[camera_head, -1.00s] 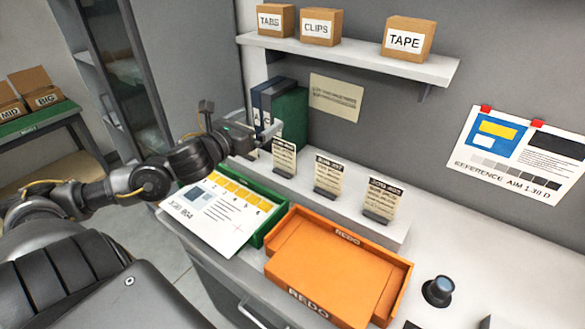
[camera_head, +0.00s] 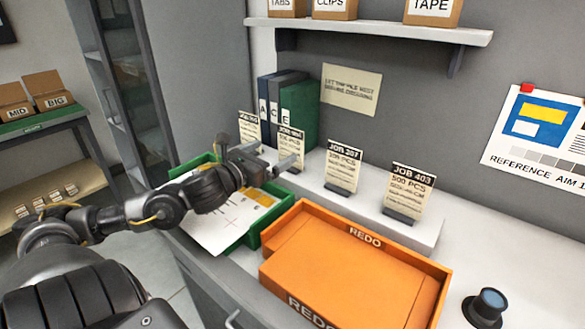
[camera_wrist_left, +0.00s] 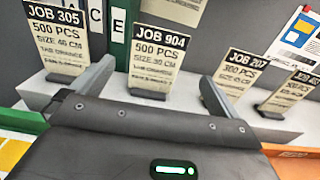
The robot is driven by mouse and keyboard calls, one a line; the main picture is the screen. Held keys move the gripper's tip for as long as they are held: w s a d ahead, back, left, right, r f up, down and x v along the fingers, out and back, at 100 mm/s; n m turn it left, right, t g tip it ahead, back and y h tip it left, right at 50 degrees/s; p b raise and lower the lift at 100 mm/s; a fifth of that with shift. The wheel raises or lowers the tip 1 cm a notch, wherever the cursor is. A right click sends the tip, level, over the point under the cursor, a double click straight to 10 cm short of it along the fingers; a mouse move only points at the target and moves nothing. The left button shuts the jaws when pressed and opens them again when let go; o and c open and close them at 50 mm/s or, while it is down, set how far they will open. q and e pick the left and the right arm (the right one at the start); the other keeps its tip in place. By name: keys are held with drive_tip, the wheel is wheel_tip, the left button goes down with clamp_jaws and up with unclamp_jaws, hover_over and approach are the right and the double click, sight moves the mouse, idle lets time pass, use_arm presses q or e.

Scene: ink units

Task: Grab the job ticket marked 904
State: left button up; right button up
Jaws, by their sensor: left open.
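The job ticket marked 904 (camera_wrist_left: 158,58) stands upright in a dark holder on the white ledge, between the fingers in the left wrist view and a little beyond them. In the head view the 904 ticket (camera_head: 291,146) is partly hidden behind my left gripper (camera_head: 268,163). My left gripper (camera_wrist_left: 152,88) is open and empty, with its fingers pointing toward the ticket. Ticket 305 (camera_wrist_left: 60,40) stands to its left, and ticket 207 (camera_wrist_left: 238,72) to its right. Ticket 403 (camera_head: 408,190) stands farther right. My right gripper is not in view.
An orange REDO tray (camera_head: 430,300) and a green tray (camera_head: 272,232) with a printed sheet (camera_head: 212,222) lie in front of the ledge. Binders (camera_head: 298,108) stand behind the tickets. A shelf (camera_head: 375,33) hangs above.

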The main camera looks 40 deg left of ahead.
sight(291, 140)
use_arm(q)
drive_tip(key=w, duration=0.2)
drive_tip(key=w+p, duration=0.1)
drive_tip(key=w, duration=0.1)
drive_tip(key=shift+w+a+r, duration=0.1)
drive_tip(key=shift+r, duration=0.1)
drive_tip(key=shift+w+f+p, duration=0.1)
drive_tip(key=shift+w+p, duration=0.25)
drive_tip(key=shift+w, duration=0.35)
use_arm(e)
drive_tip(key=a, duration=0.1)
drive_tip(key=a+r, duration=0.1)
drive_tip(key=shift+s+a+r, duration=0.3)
